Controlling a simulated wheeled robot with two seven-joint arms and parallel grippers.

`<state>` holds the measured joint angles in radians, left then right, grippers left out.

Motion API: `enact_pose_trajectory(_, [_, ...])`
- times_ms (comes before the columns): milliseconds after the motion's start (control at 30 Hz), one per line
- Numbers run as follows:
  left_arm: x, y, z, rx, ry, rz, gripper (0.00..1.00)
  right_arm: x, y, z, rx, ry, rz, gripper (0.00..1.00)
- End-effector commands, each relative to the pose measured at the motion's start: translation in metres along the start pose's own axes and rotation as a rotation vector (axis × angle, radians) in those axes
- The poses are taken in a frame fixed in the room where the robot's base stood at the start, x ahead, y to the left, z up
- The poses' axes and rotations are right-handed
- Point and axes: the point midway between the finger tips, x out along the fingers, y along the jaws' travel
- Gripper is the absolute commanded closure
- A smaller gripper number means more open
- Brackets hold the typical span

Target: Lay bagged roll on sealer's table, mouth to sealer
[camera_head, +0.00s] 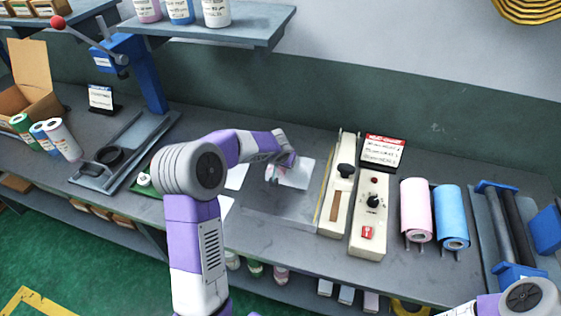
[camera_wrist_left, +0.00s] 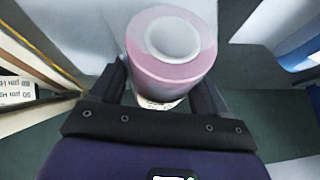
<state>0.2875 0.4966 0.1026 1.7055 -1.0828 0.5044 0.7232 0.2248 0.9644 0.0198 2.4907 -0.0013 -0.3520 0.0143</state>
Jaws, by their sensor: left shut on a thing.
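My left gripper (camera_head: 284,166) is over the sealer's grey metal table (camera_head: 275,213), near its back part. In the left wrist view my left gripper (camera_wrist_left: 163,95) is shut on a pink roll (camera_wrist_left: 165,75) with a pale round core end facing the camera. In the head view a pale, clear-looking bag (camera_head: 299,174) shows at the fingers, on the sealer's side. The roll is mostly hidden there by the gripper. I cannot tell whether it touches the table. The cream sealer (camera_head: 341,185) with its black knob stands at the table's right edge. My right gripper is out of view.
A control box (camera_head: 369,220) and a sign (camera_head: 383,152) stand right of the sealer. Pink (camera_head: 416,208) and blue (camera_head: 451,213) rolls lie further right, beside a roller stand (camera_head: 500,230). A shelf (camera_head: 210,28) hangs above.

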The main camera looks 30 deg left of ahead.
Motion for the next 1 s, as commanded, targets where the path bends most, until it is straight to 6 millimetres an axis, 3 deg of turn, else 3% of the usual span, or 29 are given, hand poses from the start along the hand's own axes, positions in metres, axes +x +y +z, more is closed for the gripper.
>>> enact_pose_trajectory(1000, [0.0048, 0.0011, 0.0022, 0.001, 0.003, 0.000, 0.67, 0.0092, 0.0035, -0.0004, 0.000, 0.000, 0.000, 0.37])
